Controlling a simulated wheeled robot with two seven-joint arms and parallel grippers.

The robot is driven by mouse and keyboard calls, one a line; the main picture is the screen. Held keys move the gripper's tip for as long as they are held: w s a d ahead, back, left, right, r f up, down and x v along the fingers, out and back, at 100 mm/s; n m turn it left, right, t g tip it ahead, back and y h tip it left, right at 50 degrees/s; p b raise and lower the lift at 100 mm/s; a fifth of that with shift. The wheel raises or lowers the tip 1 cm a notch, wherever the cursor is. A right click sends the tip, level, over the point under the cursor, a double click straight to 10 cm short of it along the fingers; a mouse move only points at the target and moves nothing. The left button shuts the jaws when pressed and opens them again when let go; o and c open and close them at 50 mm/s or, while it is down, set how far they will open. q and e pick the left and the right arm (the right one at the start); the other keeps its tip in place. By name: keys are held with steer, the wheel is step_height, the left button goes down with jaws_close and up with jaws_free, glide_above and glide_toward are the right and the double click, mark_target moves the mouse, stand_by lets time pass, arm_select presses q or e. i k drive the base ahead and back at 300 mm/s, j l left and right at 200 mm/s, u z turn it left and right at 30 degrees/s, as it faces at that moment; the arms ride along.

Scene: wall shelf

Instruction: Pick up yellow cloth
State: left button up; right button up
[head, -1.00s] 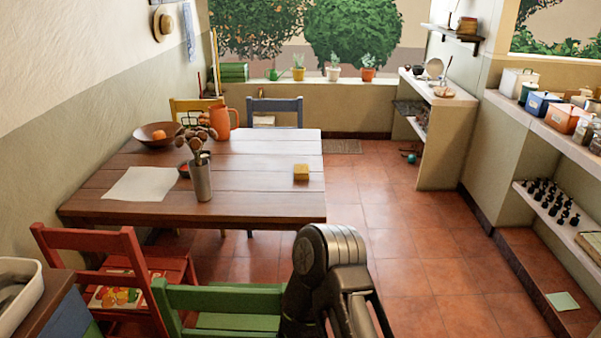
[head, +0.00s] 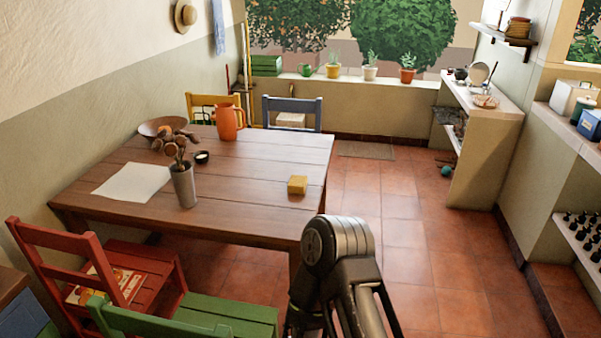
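A small yellow folded block, which looks like the yellow cloth (head: 297,185), lies on the wooden table (head: 240,213) near its right edge. Its top and front sides show and nothing covers it. A dark arm link of mine with a silver band rises from the bottom of the view, in front of the table's near right corner and apart from the cloth in the picture. Neither of my gripper's fingertips shows.
The table also bears a white sheet (head: 130,182), a grey vase (head: 184,187), an orange jug (head: 227,122) and a bowl (head: 150,127). Red (head: 150,262) and green (head: 230,313) chairs stand at the near side. Tiled floor (head: 400,220) is clear right of the table.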

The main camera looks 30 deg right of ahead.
mark_target(298, 183)
steer(key=i+l+u, duration=0.2)
steer(key=l, duration=0.3)
steer(key=l+u, duration=0.2)
steer(key=l, duration=0.25)
steer(key=l+u, duration=0.15)
steer(key=l, duration=0.35)
steer(key=l+u, duration=0.2)
steer(key=l, duration=0.3)
steer(key=k+l+u, duration=0.2)
steer(key=l, duration=0.3)
steer(key=l+u, duration=0.2)
steer(key=l, duration=0.3)
steer(key=l+u, duration=0.2)
steer(key=l, duration=0.3)
steer(key=k+l+u, duration=0.2)
steer(key=l, duration=1.05)
steer(key=u, duration=0.05)
